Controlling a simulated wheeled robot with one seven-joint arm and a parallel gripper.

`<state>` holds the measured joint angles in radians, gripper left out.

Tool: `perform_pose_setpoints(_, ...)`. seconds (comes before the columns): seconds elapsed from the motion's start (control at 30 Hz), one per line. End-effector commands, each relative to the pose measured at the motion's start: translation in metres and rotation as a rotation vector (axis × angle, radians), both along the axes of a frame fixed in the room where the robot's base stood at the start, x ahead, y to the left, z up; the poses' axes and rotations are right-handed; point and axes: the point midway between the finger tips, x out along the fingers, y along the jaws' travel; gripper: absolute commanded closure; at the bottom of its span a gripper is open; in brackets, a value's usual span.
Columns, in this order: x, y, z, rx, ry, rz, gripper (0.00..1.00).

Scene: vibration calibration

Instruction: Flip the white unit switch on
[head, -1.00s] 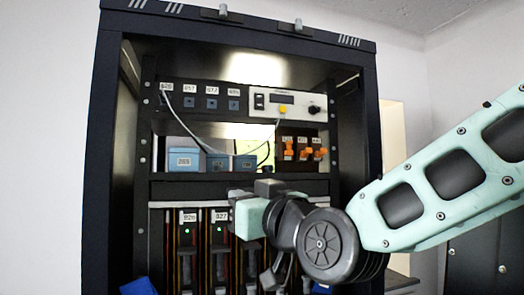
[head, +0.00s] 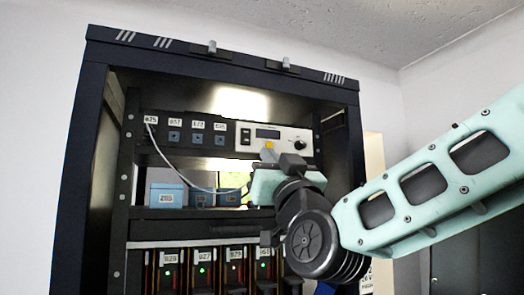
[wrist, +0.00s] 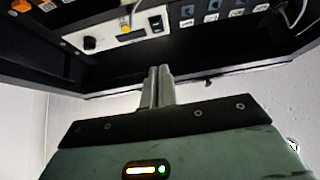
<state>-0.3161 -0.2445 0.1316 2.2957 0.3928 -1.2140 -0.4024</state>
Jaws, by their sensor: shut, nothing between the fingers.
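The white unit (head: 282,139) sits in the upper rack row, with a small display, a yellow button (head: 269,146), a dark knob (head: 299,145) and a dark rocker switch (head: 245,137) at its left end. In the wrist view the unit (wrist: 122,33) appears upside down, with the switch (wrist: 157,23) right of the yellow button. My gripper (wrist: 161,72) is shut and empty, its fingertips below the switch in that picture and seemingly apart from it. In the head view my gripper (head: 291,163) is just below the unit's right half. The switch's position is too small to tell.
The dark rack frame (head: 82,150) surrounds the units. Small blue switches (head: 197,138) sit left of the white unit, and a pale cable (head: 170,164) hangs there. Blue boxes (head: 167,196) stand on the shelf below. Lower slots hold several labelled modules (head: 201,270).

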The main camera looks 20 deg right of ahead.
Motion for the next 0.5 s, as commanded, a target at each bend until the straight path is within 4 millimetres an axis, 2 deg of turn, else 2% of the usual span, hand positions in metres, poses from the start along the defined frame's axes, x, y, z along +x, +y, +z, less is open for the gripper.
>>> perform_pose_setpoints(0.03, 0.007, 0.0, 0.01, -0.001, 0.001, -0.001, 1.0)
perform_pose_setpoints(0.3, 0.048, 0.0, 0.044, -0.002, 0.002, 0.0, 1.0)
perform_pose_setpoints(0.47, 0.071, 0.0, 0.062, -0.002, 0.001, 0.0, 1.0)
perform_pose_setpoints(0.5, 0.078, 0.0, 0.06, -0.002, 0.004, 0.0, 1.0)
